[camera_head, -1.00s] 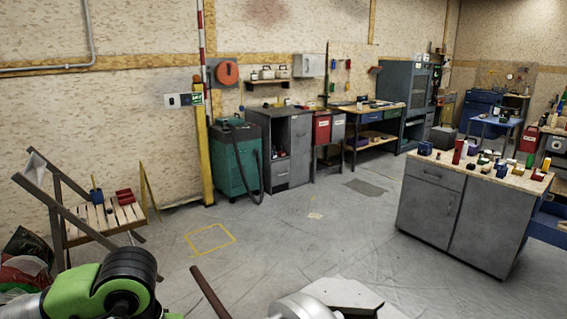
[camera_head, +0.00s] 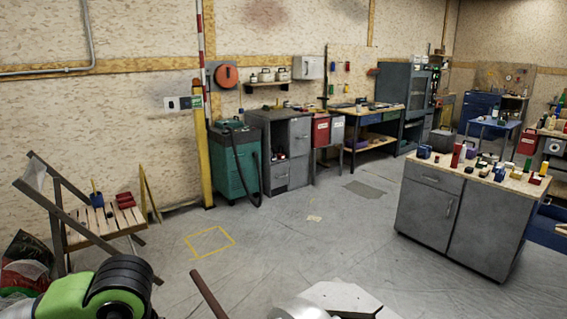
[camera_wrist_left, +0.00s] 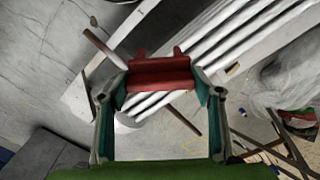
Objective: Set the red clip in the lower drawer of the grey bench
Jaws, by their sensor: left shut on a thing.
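In the left wrist view a red clip (camera_wrist_left: 160,76) sits between the two fingers of my left gripper (camera_wrist_left: 160,88), which is shut on it. In the head view only the green and black part of my left arm shows at the bottom left; the gripper and clip are out of that picture. A grey cabinet with drawers (camera_head: 299,133) stands against the back wall, its lower drawer (camera_head: 280,178) appearing shut. A grey bench with a wooden top (camera_head: 430,204) stands at the right, with one drawer above a door. Which of these the task means I cannot tell. My right gripper is not in view.
A green machine with a hose (camera_head: 232,165) stands left of the cabinet, beside a yellow post (camera_head: 205,160). A slatted wooden stool (camera_head: 100,225) stands at the left. Tools and small items cover the right bench top.

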